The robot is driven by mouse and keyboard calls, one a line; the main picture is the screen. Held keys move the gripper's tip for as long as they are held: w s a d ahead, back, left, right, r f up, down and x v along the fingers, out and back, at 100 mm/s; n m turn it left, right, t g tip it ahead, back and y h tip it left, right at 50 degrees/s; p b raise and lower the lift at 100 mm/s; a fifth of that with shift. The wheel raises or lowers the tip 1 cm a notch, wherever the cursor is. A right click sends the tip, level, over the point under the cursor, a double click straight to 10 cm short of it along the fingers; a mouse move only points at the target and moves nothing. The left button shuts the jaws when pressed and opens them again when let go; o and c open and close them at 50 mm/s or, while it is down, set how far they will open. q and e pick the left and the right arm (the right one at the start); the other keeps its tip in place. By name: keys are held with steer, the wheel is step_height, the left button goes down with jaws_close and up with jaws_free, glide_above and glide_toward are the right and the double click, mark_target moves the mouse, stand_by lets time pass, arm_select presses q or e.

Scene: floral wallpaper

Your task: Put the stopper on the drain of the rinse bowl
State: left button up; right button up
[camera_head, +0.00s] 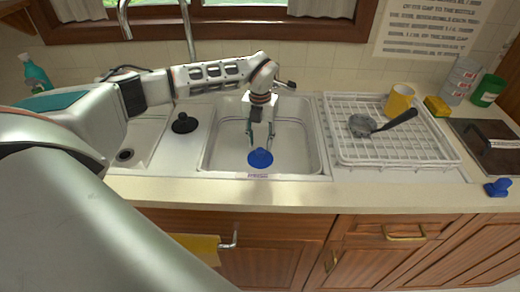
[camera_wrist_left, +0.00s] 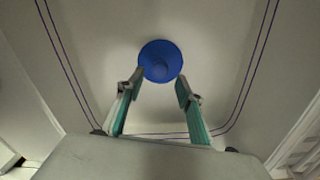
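A blue stopper (camera_head: 260,158) lies in the large sink bowl (camera_head: 307,167), near its front wall; it also shows as a round blue disc in the left wrist view (camera_wrist_left: 160,61). My left gripper (camera_head: 261,146) reaches down into this bowl, fingers apart and empty. In the left wrist view, its fingertips (camera_wrist_left: 160,84) stand on either side of the disc's near edge; I cannot tell whether they touch it. A black stopper (camera_head: 184,122) sits on the ledge between the bowls. The small rinse bowl (camera_head: 148,150) at left has an uncovered dark drain (camera_head: 125,155). My right gripper is not in view.
A white dish rack (camera_head: 355,155) at right holds a yellow mug (camera_head: 399,100) and a black-handled utensil (camera_head: 393,122). A blue object (camera_head: 497,187) lies on the right counter. The faucet (camera_head: 188,30) stands behind the bowls. A green bottle (camera_head: 35,74) stands at far left.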

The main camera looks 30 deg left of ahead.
mark_target(260, 150)
arm_select(q)
step_height(260, 150, up, 7)
stand_by(0.3)
stand_by(0.5)
